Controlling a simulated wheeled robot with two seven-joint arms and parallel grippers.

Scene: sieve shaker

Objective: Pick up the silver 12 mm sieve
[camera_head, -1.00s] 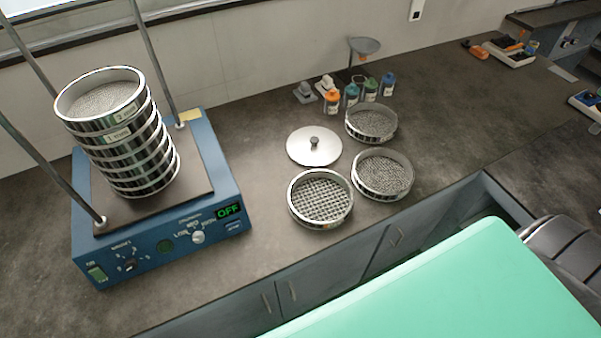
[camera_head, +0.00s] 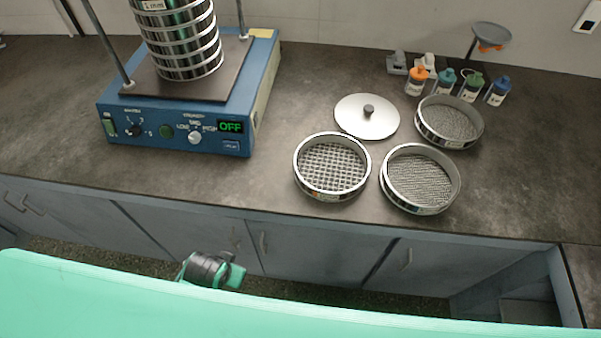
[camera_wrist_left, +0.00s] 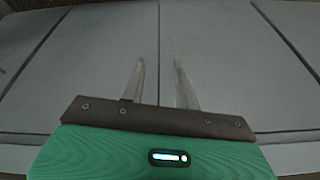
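Three loose silver sieves sit on the dark worktop in the head view. The left one (camera_head: 332,167) has the coarsest, widest-spaced wire mesh. The front right one (camera_head: 420,179) has a finer mesh, and the back right one (camera_head: 449,122) looks finer still. I cannot read their size labels. In the left wrist view my left gripper (camera_wrist_left: 159,62) has its two fingers apart with nothing between them, facing grey cabinet fronts. A green and black part of my arm shows below the counter edge in the head view. My right gripper is not in view.
A blue shaker (camera_head: 179,115) reading OFF, with a sieve stack (camera_head: 183,45) between rods, stands at the left. A round lid (camera_head: 367,116) lies behind the coarse sieve. Small bottles (camera_head: 445,81) stand at the back. The counter is clear at the front and far left.

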